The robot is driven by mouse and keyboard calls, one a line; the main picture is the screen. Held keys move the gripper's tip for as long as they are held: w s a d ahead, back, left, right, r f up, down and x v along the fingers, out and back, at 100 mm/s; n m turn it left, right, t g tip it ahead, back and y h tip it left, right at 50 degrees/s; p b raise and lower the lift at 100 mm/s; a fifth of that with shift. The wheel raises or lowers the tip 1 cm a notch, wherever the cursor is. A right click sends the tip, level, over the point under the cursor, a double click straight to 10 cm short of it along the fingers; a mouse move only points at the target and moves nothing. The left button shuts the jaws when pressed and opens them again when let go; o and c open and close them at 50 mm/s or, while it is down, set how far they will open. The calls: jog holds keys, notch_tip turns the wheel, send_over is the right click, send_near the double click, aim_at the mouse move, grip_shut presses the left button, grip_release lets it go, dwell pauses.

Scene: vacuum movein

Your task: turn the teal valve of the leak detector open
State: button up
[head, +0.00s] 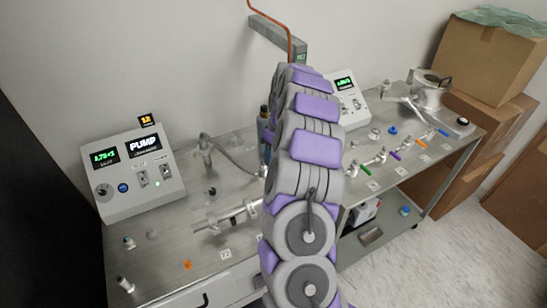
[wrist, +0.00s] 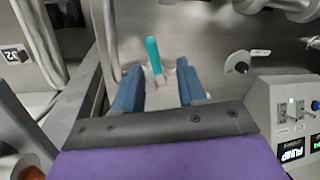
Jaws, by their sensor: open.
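The teal valve handle (wrist: 153,55) shows in the wrist view as an upright bar, on a pale metal fitting. My gripper (wrist: 160,68) is open, with its two blue fingers apart on either side of the fitting. The handle stands between the fingertips, a little nearer the left one. I cannot tell whether either finger touches it. In the head view my arm covers the middle of the bench, and the teal valve and my gripper are hidden behind it.
The pump control box (head: 140,172) stands at the bench's left; its panel also shows in the wrist view (wrist: 290,130). Metal piping (head: 228,214) lies left of my arm. Green, purple (head: 395,155) and orange handles line the bench's right side. Cardboard boxes (head: 490,60) stand beyond it.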

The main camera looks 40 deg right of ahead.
jog(key=s+a+p, duration=0.1)
jog(key=s+a, duration=0.3)
jog(key=s, duration=0.2)
jog(key=s+a+r+p, duration=0.1)
jog(key=s+a, duration=0.3)
jog(key=s, duration=0.3)
jog(key=shift+a+r, duration=0.15)
jog(key=shift+a, duration=0.05)
